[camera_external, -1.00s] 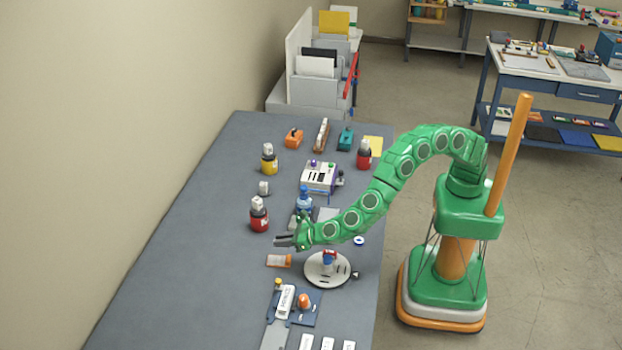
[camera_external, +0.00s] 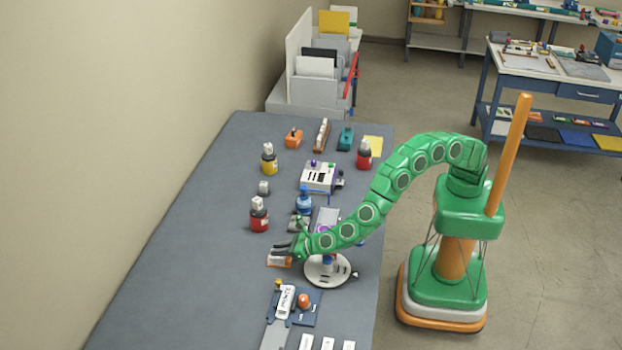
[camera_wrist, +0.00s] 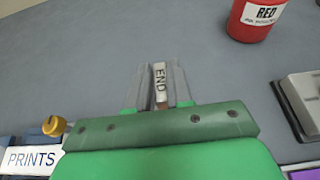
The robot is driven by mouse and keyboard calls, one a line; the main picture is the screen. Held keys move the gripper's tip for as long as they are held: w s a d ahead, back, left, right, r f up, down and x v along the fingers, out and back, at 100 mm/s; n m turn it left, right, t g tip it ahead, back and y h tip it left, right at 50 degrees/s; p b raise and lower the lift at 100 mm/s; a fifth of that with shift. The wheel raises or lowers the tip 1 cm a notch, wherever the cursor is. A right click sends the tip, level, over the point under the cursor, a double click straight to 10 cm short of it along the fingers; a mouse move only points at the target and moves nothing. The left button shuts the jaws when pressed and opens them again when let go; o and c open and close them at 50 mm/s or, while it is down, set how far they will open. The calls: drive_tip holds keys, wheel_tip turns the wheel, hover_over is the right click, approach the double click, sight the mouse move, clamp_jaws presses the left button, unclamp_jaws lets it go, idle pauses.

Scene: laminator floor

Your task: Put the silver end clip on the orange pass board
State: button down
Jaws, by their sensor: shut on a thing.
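My gripper (camera_external: 281,247) reaches low over the left-middle of the grey bench, its fingers pointing left. In the wrist view my gripper (camera_wrist: 158,75) is shut on the end clip (camera_wrist: 160,78), a narrow pale piece lettered END, held upright between the two grey fingers. A small brownish patch shows just below the lettering. The orange pass board (camera_external: 277,264), a small flat orange-and-white piece, lies under and in front of the fingers in the outside view and is partly hidden by them. Whether the clip touches the board cannot be told.
A round white turntable (camera_external: 327,272) stands close right of my gripper. A red bottle (camera_external: 259,217) stands behind it, also in the wrist view (camera_wrist: 266,18). The bench's left side is clear.

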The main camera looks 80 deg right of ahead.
drive_tip(key=shift+f, duration=0.6)
drive_tip(key=c, duration=1)
unclamp_jaws()
drive_tip(key=shift+r, duration=0.15)
drive_tip(key=shift+r, duration=0.55)
drive_tip(key=v, duration=1.2)
